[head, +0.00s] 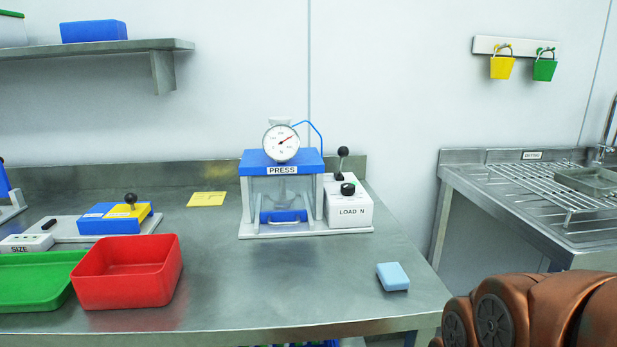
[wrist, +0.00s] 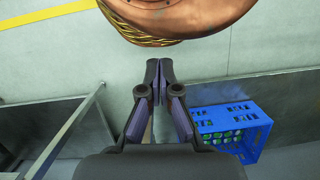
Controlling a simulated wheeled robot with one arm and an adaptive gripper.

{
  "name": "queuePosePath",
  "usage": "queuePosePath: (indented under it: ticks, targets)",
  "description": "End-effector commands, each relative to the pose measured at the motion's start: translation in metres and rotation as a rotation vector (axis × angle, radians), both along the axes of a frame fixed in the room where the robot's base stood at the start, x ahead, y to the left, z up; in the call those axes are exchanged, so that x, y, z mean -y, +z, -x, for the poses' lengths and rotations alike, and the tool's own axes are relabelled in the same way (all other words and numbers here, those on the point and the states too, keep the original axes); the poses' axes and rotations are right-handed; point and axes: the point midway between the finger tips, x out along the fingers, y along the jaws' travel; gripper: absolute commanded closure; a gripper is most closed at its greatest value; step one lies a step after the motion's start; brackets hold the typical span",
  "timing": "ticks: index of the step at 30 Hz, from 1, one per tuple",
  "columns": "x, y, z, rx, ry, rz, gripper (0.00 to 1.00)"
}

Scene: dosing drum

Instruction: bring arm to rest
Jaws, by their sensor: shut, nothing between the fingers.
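My gripper (wrist: 159,72) shows in the wrist view with its fingertips together and nothing between them. It hangs clear of the steel bench, with grey floor behind it. In the head view, copper-coloured parts of my arm sit at the lower right, in front of the gap between bench and sink. The gripper itself is outside the head view.
The steel bench (head: 235,275) holds a press (head: 283,170), a red bin (head: 127,272), a green tray (head: 35,283) and a light-blue block (head: 393,276). A sink unit (head: 530,240) stands at right. A blue crate (wrist: 232,128) is near my gripper in the wrist view.

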Motion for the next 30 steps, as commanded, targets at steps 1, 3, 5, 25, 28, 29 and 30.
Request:
queuePosePath:
  ticks: [1, 3, 5, 25, 28, 29, 30]
  targets:
    - [0.009, -0.003, 0.008, -0.006, -0.012, 0.03, 1.0]
    - [0.009, 0.01, 0.007, -0.002, -0.012, 0.029, 1.0]
    - [0.008, 0.017, 0.007, 0.001, -0.011, 0.027, 1.0]
    - [0.007, 0.146, 0.011, 0.04, -0.01, 0.024, 1.0]
    - [0.007, 0.17, 0.012, 0.047, -0.011, 0.024, 1.0]
    - [0.007, 0.178, 0.012, 0.049, -0.011, 0.024, 1.0]
    - [0.007, 0.187, 0.013, 0.052, -0.011, 0.024, 1.0]
